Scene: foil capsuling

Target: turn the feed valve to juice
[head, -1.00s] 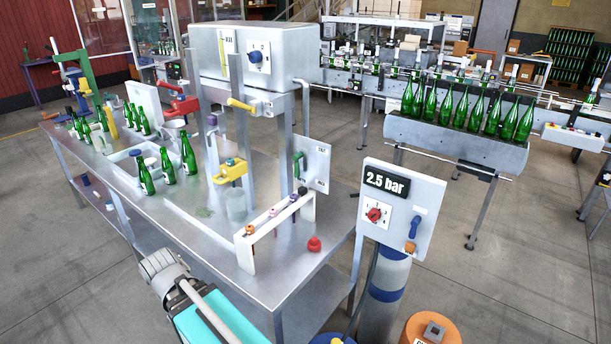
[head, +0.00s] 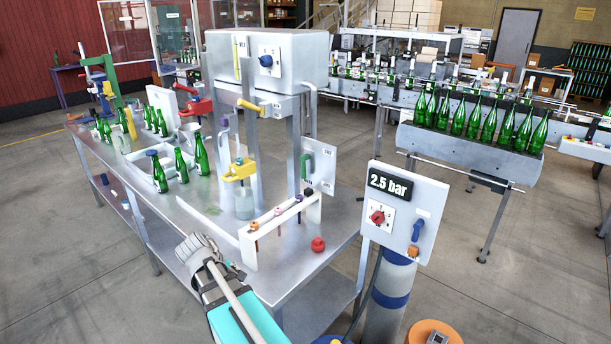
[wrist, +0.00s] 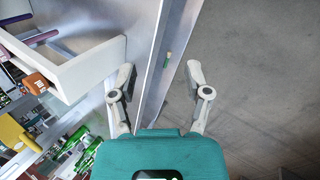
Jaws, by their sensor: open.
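No readable label shows which control is the feed valve. In the head view a tank (head: 290,62) above the steel table has a blue selector knob (head: 266,60) on a white plate, with a yellow lever (head: 250,107) below it. A separate panel (head: 404,212) reading 2.5 bar carries a red knob (head: 377,217) and a blue lever (head: 417,228). My gripper (wrist: 160,78) is open and empty in the wrist view, above the table edge and floor. In the head view my arm's end is at the table's near edge, apart from these controls; its fingers are not clear there.
A white rack (head: 313,207) with several hanging tools stands on the table (head: 210,208) close to my arm. A red knobbed piece (head: 318,244) lies beside it. Green bottles (head: 200,155) stand further back. An orange-topped drum (head: 432,333) is at the front. Floor at left is clear.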

